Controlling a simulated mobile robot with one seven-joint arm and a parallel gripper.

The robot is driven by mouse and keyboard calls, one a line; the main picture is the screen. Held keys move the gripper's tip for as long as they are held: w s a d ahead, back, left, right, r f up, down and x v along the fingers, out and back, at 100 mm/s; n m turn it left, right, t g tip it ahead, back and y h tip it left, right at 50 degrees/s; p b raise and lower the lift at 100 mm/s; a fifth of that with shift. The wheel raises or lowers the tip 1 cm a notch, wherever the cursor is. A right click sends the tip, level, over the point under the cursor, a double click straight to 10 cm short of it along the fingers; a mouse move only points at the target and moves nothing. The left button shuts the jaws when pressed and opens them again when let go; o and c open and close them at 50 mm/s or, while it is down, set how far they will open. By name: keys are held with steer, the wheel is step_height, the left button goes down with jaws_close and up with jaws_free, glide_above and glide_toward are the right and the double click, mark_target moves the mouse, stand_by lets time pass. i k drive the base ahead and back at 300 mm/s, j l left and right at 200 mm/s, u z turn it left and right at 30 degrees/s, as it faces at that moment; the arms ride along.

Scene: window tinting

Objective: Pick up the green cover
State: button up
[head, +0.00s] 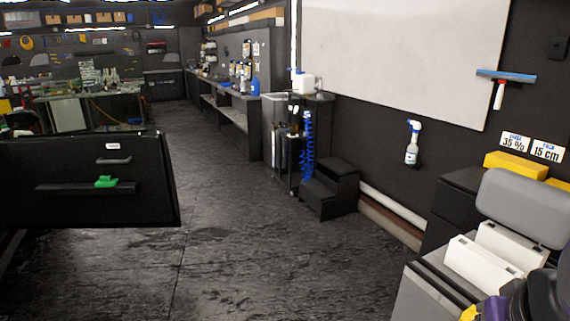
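A small bright green piece (105,182), which looks like the green cover, is on a black car door panel (60,205) at the left of the head view. It sits on the ledge of the door's dark armrest, below a grey handle. It is small in the picture, so its exact shape is hard to tell. Grey, white and dark purple parts at the bottom right look like my own body or arm. No gripper fingers can be made out in this view, and nothing of mine is near the green piece.
The dark floor (230,250) between the door panel and the right wall is clear. Black steps (328,190) and a cart with a blue coiled hose (308,145) stand along the right wall. Workbenches (225,105) line the back. A spray bottle (412,143) hangs on the right wall.

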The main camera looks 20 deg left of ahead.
mark_target(106, 180)
steer(key=u, duration=1.95)
steer(key=i+u, duration=0.2)
steer(key=u, duration=0.15)
steer(key=i+l+u, duration=0.15)
steer(key=u, duration=0.15)
steer(key=i+l+u, duration=0.35)
steer(key=i+l, duration=0.3)
steer(key=i, duration=0.15)
steer(key=i+l+u, duration=0.1)
steer(key=i+l, duration=0.55)
steer(key=i+l+u, duration=0.1)
steer(key=i+l, duration=0.5)
steer(key=l, duration=0.15)
